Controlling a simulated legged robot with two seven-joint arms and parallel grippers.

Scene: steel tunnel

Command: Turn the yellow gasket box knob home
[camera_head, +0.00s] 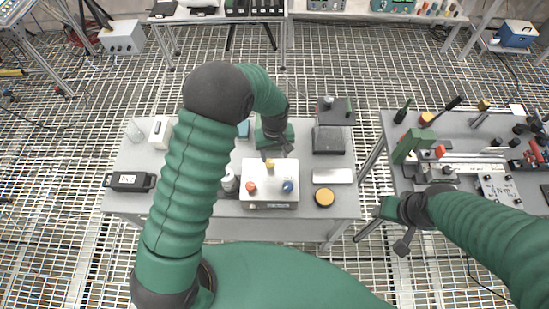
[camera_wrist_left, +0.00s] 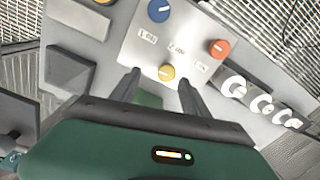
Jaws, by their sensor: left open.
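The white gasket box (camera_head: 270,202) stands on the grey table, with a red knob (camera_head: 251,186), a blue knob (camera_head: 288,186) and a yellow knob (camera_head: 270,163) on top. My left gripper (camera_head: 271,154) is at the box's far edge, by the yellow knob. In the left wrist view the open fingers (camera_wrist_left: 159,87) point at the box's edge, and the yellow knob (camera_wrist_left: 166,72) shows between and just beyond their tips. I cannot tell whether they touch it. My right gripper (camera_head: 400,218) hangs near the right-hand table, apart from the box; its jaw opening is unclear.
A round orange-topped thing (camera_head: 324,197) and a pale flat block (camera_head: 333,176) lie right of the box. A dark block (camera_head: 328,140) is behind them. The right-hand table (camera_head: 463,127) is crowded with tools.

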